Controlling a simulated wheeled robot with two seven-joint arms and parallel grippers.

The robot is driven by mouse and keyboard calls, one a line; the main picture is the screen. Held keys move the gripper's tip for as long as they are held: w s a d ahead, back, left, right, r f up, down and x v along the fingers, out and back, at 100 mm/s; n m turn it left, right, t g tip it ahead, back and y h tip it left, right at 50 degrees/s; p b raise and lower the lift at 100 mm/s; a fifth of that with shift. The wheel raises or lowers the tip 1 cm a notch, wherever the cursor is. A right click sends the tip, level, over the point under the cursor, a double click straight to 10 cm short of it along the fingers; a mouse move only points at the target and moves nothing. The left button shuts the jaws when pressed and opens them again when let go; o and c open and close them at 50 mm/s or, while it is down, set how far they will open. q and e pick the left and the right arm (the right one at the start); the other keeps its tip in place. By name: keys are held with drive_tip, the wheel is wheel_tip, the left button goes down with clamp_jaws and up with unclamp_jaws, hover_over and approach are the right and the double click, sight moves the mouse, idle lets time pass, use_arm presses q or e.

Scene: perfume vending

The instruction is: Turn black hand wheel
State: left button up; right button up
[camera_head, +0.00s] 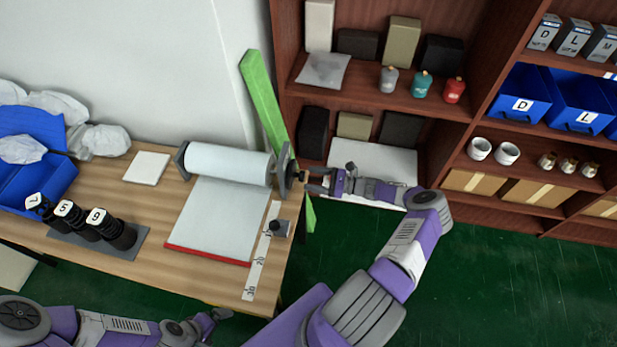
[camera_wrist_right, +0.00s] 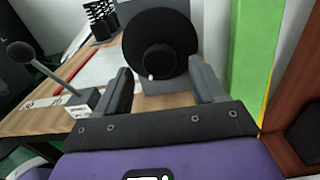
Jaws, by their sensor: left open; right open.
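The black hand wheel (camera_head: 292,167) is at the right end of the paper roll (camera_head: 228,163) on the wooden table. In the right wrist view, the wheel (camera_wrist_right: 160,38) is a round black disc with a smaller hub at its centre, facing my gripper. My right gripper (camera_head: 309,181) is open, just right of the wheel. Its two fingers (camera_wrist_right: 163,84) point toward the wheel, with the hub between their lines; no contact is clear. My left gripper (camera_head: 220,318) is open and empty at the front edge of the table, low in the head view.
A white sheet (camera_head: 212,222) runs from the roll over a red edge. A ruler strip (camera_head: 257,262) and a small grey block with a lever (camera_head: 280,229) lie near the table's right edge. A green post (camera_head: 264,105) stands behind the wheel. Shelves (camera_head: 440,115) fill the right.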

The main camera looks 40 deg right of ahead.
drive_tip(key=shift+x, duration=0.95)
drive_tip(key=shift+c, duration=0.4)
drive_tip(key=c, duration=1)
drive_tip(key=shift+o, duration=0.2)
